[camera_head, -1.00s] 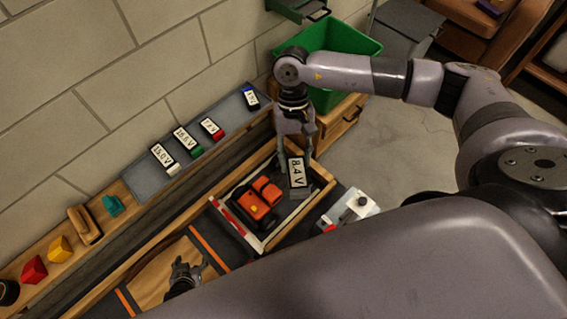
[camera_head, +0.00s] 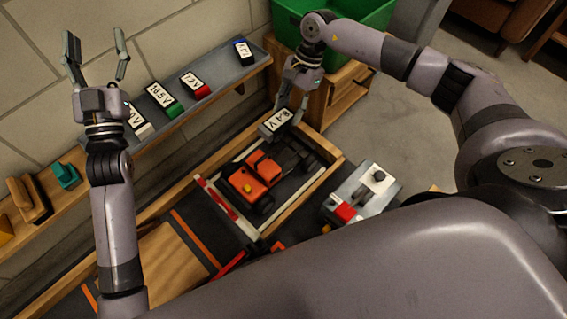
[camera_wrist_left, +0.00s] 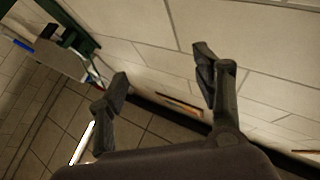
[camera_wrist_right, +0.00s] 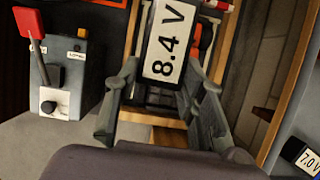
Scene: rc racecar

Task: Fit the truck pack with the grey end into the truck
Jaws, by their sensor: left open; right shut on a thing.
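The orange truck (camera_head: 258,175) with black wheels sits in a wooden-edged tray (camera_head: 325,170). My right gripper (camera_head: 290,103) is shut on a pack labelled 8.4 V (camera_head: 277,121), held above the far edge of the tray, apart from the truck body as far as I can see. In the right wrist view the pack's label (camera_wrist_right: 167,45) lies between the fingers (camera_wrist_right: 160,75), with parts of the truck behind it. The pack's grey end is not clearly visible now. My left gripper (camera_head: 96,50) is open and empty, raised at the left; its fingers also show in the left wrist view (camera_wrist_left: 160,70).
A grey shelf (camera_head: 225,75) along the wall holds several labelled packs with coloured ends, such as a green-ended one (camera_head: 168,100). A grey box with a knob and red part (camera_head: 362,190) stands right of the tray. A green bin (camera_head: 345,18) is at the back.

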